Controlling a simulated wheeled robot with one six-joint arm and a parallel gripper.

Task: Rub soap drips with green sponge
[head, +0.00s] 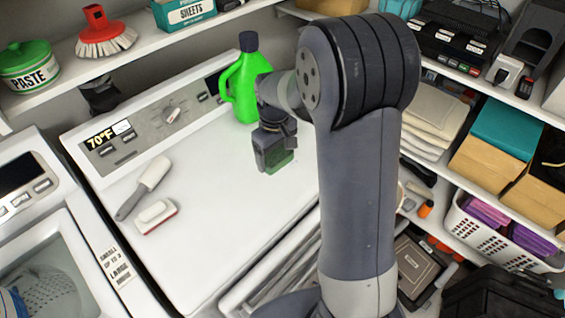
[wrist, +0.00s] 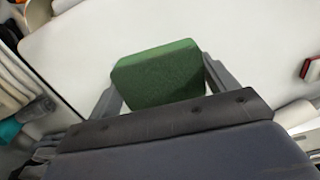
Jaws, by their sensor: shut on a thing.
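My gripper (head: 272,152) is over the white machine top, in front of the green bottle. It is shut on the green sponge (wrist: 160,75), which sits between the two fingers in the wrist view. In the head view the sponge (head: 279,162) shows only as a green patch at the fingertips. I cannot tell whether it touches the white top (head: 225,190). I can make out no soap drips on the surface in either view.
A green bottle (head: 244,80) stands just behind my gripper. A white-headed brush (head: 146,187) and a red-and-white scrubber (head: 156,215) lie to the left. Shelves (head: 440,145) stand at the right. The middle of the white top is clear.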

